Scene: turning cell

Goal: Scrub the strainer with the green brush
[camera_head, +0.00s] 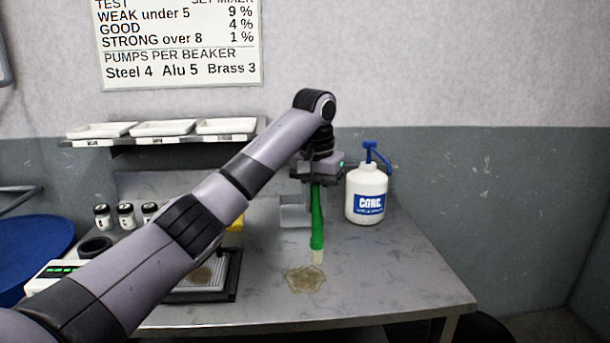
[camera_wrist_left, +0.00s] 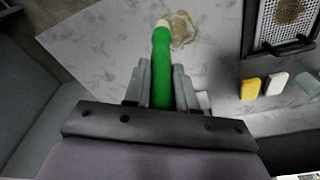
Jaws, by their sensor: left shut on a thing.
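My left gripper (camera_head: 318,178) is shut on the green brush (camera_head: 317,222), holding it upright with its pale bristle end down. The bristles are just above or touching a brown wet stain (camera_head: 304,279) on the table; I cannot tell which. In the left wrist view the brush (camera_wrist_left: 161,70) runs forward between the fingers (camera_wrist_left: 160,85), its tip beside the stain (camera_wrist_left: 182,29). The strainer (camera_wrist_left: 287,22) is a perforated metal sheet in a dark frame with a brownish patch. In the head view the strainer (camera_head: 212,283) is partly hidden by my left arm. My right gripper is not in view.
A white CONC. pump bottle (camera_head: 366,196) stands right of the gripper, close to it. A yellow block (camera_wrist_left: 250,89) and a pale block (camera_wrist_left: 277,83) lie near the strainer. Small jars (camera_head: 126,216) and a scale (camera_head: 50,272) are at left.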

